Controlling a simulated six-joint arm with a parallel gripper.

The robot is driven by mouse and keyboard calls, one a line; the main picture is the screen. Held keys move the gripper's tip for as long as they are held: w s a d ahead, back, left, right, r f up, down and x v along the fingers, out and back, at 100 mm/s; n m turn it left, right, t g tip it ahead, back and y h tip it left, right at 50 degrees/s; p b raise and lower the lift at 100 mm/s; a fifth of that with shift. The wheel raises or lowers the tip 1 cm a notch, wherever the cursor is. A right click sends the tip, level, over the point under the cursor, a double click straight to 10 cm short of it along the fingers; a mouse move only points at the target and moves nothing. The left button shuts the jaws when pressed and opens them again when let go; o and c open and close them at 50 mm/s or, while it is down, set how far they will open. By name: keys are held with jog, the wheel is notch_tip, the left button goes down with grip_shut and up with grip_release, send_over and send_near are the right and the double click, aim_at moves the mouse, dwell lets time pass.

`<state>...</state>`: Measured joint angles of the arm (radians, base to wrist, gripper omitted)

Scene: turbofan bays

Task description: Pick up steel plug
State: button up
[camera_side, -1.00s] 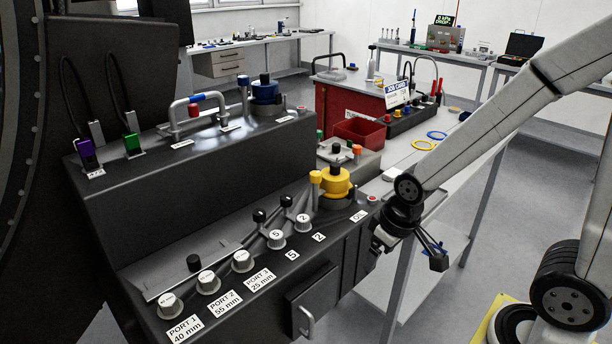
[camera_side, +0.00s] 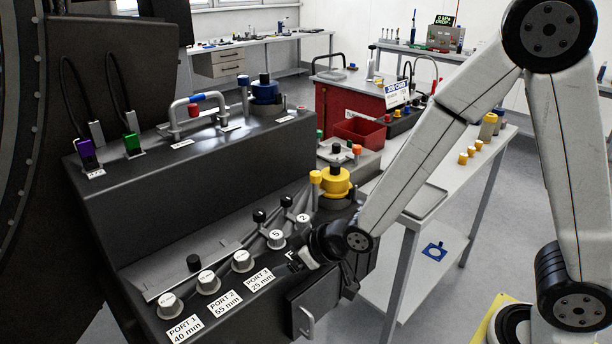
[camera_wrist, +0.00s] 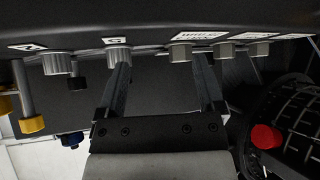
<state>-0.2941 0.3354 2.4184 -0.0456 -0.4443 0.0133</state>
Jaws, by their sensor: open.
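Several grey metal plugs stand in a row along the console's front ledge, any of which could be the steel plug. In the side view, the plug above the PORT 3 25 mm label (camera_side: 242,261) is just left of my gripper (camera_side: 296,264). The plug marked 5 (camera_side: 276,239) is just behind it. In the wrist view, my gripper (camera_wrist: 163,66) is open and empty. The PORT 3 plug (camera_wrist: 180,52) shows between the fingertips, beyond them, and the 5 plug (camera_wrist: 119,55) is near the left finger. I see no contact with either.
The PORT 2 plug (camera_side: 208,282) and PORT 1 plug (camera_side: 170,305) stand farther left. The 2 plug (camera_side: 303,227), a yellow-topped fitting (camera_side: 336,183) and an orange-capped post (camera_side: 315,178) are behind my gripper. A red button (camera_wrist: 265,137) shows at right in the wrist view.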

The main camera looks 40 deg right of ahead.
aim_at(214, 278)
jog(key=a+t+y, duration=0.1)
jog(key=a, duration=0.2)
jog(key=w+a+n+y, duration=0.1)
jog(key=a, duration=0.2)
jog(key=a+n+t+y, duration=0.1)
jog(key=a, duration=0.2)
jog(key=shift+w+a+r+t+y, duration=0.2)
jog(key=shift+w+r+t+y, duration=0.1)
jog(key=shift+y, duration=0.1)
jog(key=shift+x, duration=1.3)
jog(key=shift+x, duration=2.6)
jog(key=shift+r, duration=0.15)
grip_shut()
